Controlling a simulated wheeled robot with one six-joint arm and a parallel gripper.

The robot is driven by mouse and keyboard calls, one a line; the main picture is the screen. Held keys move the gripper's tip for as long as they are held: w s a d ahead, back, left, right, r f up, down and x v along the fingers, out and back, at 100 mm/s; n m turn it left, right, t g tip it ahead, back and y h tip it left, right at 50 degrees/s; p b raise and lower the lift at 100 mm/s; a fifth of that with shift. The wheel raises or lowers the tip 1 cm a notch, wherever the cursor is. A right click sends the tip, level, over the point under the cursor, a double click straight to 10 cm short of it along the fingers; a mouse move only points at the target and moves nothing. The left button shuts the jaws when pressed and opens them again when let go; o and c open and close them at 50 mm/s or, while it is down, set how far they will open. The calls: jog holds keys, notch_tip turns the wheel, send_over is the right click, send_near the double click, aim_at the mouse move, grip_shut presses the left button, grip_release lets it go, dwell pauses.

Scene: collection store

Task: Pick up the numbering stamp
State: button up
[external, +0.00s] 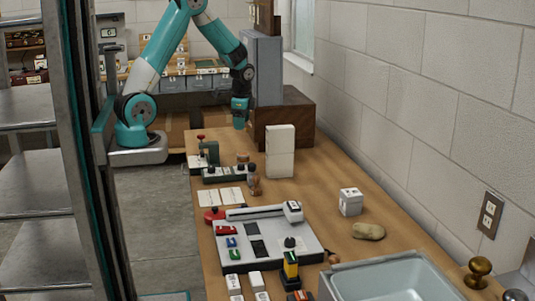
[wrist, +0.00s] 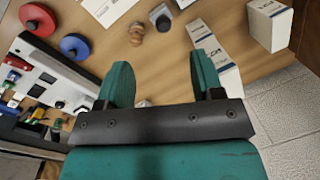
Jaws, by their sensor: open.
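My gripper (external: 240,120) hangs above the far part of the wooden table, fingers down. In the wrist view my gripper (wrist: 161,75) is open, with nothing between its two green fingers. I cannot tell for sure which thing is the numbering stamp. A yellow and black upright stamp-like thing (external: 290,266) stands at the near end of the table, far from my gripper. A green device with a red knob (external: 210,153) stands at the table's far left. A dark knobbed thing (wrist: 161,18) and a brown wooden one (wrist: 136,33) stand beyond the fingers in the wrist view.
A white box stack (external: 280,151) stands near my gripper. A pale tray with small stamps (external: 268,251) fills the table's middle. A white cube (external: 350,202), a tan stone-like lump (external: 368,231) and a grey bin (external: 390,279) lie to the right. A block wall borders the right side.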

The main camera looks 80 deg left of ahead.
jog(key=w+a+f+m+h+p, duration=0.1)
jog(key=w+f+m+p, duration=0.1)
jog(key=w+m+p, duration=0.15)
jog(key=b, duration=0.9)
send_near(252, 173)
jog(key=shift+m, duration=0.45)
jog(key=f, duration=0.2)
jog(key=a+f, duration=0.1)
jog(key=f, duration=0.2)
jog(key=shift+w+a, duration=0.1)
jog(key=shift+a, duration=0.05)
notch_tip(252, 173, down, 5)
jog(key=b, duration=0.4)
jog(key=shift+f, duration=0.1)
jog(key=c, duration=0.6)
